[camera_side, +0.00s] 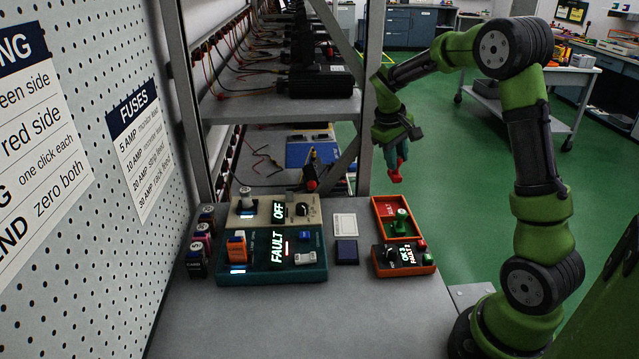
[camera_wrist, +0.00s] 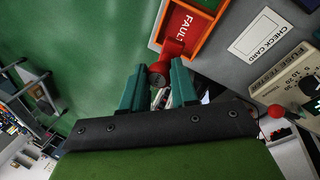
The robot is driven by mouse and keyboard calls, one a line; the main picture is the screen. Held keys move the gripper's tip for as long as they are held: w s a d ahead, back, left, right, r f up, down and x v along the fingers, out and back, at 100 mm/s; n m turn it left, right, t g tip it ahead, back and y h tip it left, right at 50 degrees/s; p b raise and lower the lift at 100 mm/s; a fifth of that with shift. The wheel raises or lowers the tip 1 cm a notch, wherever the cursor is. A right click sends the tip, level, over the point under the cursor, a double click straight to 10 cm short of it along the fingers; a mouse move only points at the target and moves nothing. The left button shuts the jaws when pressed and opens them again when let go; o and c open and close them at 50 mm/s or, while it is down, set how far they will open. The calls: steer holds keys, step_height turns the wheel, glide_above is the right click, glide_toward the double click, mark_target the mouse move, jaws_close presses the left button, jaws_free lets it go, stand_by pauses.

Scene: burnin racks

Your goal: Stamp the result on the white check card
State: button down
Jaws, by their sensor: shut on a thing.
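The white check card (camera_side: 345,226) lies flat on the bench, left of the orange stamp tray (camera_side: 376,214); it also shows at the upper right of the wrist view (camera_wrist: 260,34). My gripper (camera_side: 398,163) is shut on a red stamp (camera_side: 396,177), held in the air above and behind the tray. In the wrist view the red stamp (camera_wrist: 172,50) is between the teal fingertips (camera_wrist: 160,68). A green stamp (camera_side: 402,221) stands in the tray's front part. The tray's empty red slot reads "FAULT" in the wrist view. A dark blue pad (camera_side: 347,251) lies just in front of the card.
A teal tester (camera_side: 312,275) displays "FAULT" with a red bar; a beige tester (camera_side: 262,215) behind it displays "OFF". An orange counter box (camera_side: 386,271) reads "OK 3 FAULT 2". Several fuse holders (camera_side: 200,245) stand at left. The front bench (camera_side: 310,325) is clear.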

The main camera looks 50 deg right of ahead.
steer(key=c, duration=1.5)
jaws_free()
steer(key=shift+c, duration=1.2)
steer(key=shift+o, duration=1.1)
steer(key=shift+c, duration=1)
steer(key=shift+w+a, duration=0.1)
steer(key=shift+a, duration=0.05)
steer(key=s+a+f, duration=0.1)
steer(key=a+f, duration=0.2)
steer(key=a, duration=1.7)
steer(key=shift+f, duration=2.6)
